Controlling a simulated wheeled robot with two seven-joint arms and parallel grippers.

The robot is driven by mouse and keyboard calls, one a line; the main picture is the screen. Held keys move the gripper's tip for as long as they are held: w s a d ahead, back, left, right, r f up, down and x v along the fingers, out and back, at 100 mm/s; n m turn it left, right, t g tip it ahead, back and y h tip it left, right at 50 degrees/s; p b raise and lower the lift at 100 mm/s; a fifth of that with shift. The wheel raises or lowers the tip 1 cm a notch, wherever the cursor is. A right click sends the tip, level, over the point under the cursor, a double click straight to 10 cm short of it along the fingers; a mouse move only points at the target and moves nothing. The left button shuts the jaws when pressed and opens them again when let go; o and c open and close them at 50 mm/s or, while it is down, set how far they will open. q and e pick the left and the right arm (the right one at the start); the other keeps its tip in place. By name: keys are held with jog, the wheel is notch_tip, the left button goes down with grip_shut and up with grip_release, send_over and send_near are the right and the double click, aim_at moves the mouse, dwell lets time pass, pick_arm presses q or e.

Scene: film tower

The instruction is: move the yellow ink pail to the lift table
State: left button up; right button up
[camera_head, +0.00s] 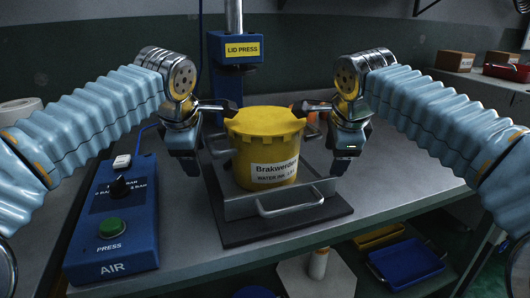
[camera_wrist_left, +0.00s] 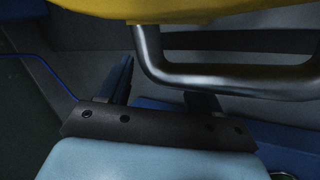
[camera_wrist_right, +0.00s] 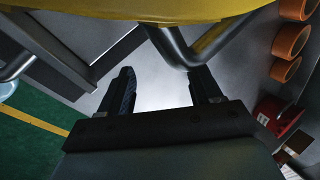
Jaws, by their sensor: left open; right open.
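The yellow ink pail (camera_head: 262,148) stands upright, its label facing me, on a metal tray (camera_head: 298,203) with a front handle, below the blue lid press. My left gripper (camera_head: 186,162) is at the pail's left side and my right gripper (camera_head: 342,160) at its right side, both open and pointing down. In the left wrist view a grey tube handle (camera_wrist_left: 220,82) crosses just ahead of the open fingers. In the right wrist view a similar handle (camera_wrist_right: 172,46) is ahead of the gap between the fingers. I cannot tell whether either handle is between the fingers. I cannot make out the lift table.
A blue air control box (camera_head: 112,222) with a green button stands on the bench at left. The lid press (camera_head: 237,50) rises behind the pail. Blue (camera_head: 405,264) and yellow (camera_head: 380,237) trays lie below the bench at right. Boxes sit on the right-hand shelf.

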pick_arm(q)
jog(key=shift+d+r, duration=0.15)
jog(key=shift+d, duration=0.55)
pick_arm(e)
jog(key=shift+a+r, duration=0.15)
jog(key=shift+a, duration=0.5)
